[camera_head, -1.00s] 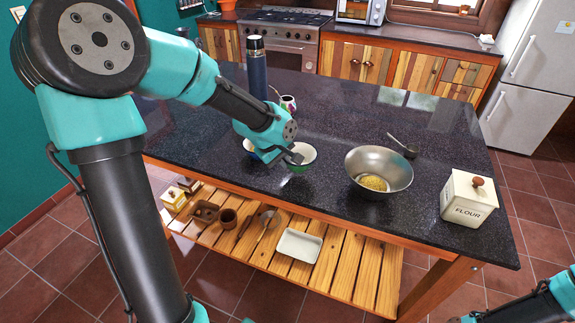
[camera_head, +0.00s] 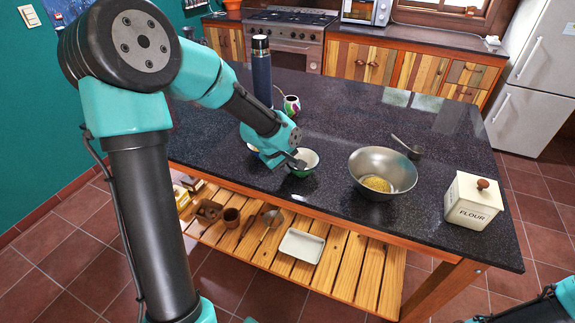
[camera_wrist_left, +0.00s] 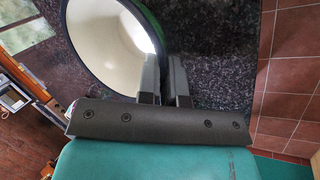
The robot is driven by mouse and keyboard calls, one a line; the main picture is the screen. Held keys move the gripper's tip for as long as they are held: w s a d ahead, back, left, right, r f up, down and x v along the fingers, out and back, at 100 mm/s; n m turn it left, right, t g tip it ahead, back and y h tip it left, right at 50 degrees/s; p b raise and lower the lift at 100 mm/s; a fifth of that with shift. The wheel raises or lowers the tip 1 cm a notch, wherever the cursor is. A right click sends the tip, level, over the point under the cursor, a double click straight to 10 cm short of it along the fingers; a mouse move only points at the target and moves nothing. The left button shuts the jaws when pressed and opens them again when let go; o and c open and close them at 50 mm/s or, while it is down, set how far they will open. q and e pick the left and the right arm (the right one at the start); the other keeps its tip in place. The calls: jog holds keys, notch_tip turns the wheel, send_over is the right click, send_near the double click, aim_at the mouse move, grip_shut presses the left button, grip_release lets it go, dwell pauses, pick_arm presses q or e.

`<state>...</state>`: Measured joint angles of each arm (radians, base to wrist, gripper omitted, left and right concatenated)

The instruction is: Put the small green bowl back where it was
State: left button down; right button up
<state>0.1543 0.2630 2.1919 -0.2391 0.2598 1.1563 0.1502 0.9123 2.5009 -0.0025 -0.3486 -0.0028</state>
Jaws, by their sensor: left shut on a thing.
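The small green bowl (camera_head: 307,155), white inside, is on or just above the dark counter near its front edge; I cannot tell whether it touches. My left gripper (camera_head: 298,161) is shut on the bowl's rim. In the left wrist view the bowl's white inside (camera_wrist_left: 105,45) fills the upper left, and the two fingers (camera_wrist_left: 166,75) meet its right rim. Of my right arm only a part shows at the bottom right corner; its gripper is out of view.
Another bowl (camera_head: 252,147) is mostly hidden behind my left gripper. A metal bowl (camera_head: 382,172) with yellow contents, a dark scoop (camera_head: 414,152) and a flour box (camera_head: 473,200) stand to the right. A flask (camera_head: 262,72) and a patterned cup (camera_head: 292,105) stand behind.

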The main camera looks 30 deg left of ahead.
pick_arm(q)
jog(key=shift+f, duration=0.1)
jog(key=c, duration=1.3)
grip_release()
jog(key=v, duration=1.2)
